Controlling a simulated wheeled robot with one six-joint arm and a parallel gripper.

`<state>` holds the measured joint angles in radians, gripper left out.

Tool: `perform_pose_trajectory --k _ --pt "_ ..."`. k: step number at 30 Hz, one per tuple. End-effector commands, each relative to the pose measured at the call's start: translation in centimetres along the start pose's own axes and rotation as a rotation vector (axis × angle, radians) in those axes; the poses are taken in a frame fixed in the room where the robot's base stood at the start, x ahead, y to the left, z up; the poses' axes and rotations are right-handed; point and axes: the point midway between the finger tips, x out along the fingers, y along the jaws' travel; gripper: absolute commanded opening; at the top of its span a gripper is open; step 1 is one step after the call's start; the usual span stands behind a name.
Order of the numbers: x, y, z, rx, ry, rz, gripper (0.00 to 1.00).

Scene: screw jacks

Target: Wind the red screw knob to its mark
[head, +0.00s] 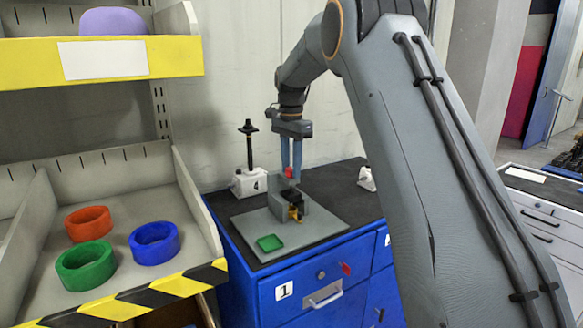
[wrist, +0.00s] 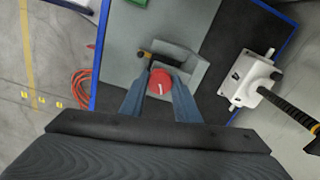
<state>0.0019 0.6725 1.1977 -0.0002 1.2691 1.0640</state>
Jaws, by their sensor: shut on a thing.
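The red screw knob (head: 289,172) sits at the top of a grey screw-jack fixture (head: 312,215) on a grey plate. In the wrist view the knob (wrist: 159,83) is seen from above, with a short white line on its face. My gripper (head: 291,165) points straight down over the fixture, its blue fingers at the knob. In the wrist view my gripper (wrist: 160,82) has one finger on each side of the knob, shut on it. I cannot make out the mark on the fixture.
A white jack (head: 247,184) with a black post stands behind left; another white piece (head: 366,178) is at right. The blue cabinet (head: 325,290) carries them. A shelf with coloured rings (head: 88,262) stands at left.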

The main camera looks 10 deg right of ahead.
Motion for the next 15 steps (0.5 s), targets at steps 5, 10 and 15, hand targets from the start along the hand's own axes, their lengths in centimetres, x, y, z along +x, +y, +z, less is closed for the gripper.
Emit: perform_pose_trajectory --k 5,10,15 --pt "0.60 0.17 0.06 -0.165 -0.005 0.008 0.06" --pt "0.62 0.18 0.07 -0.327 -0.006 0.008 0.06" --pt "0.63 0.19 0.07 -0.489 -0.007 0.008 0.06"
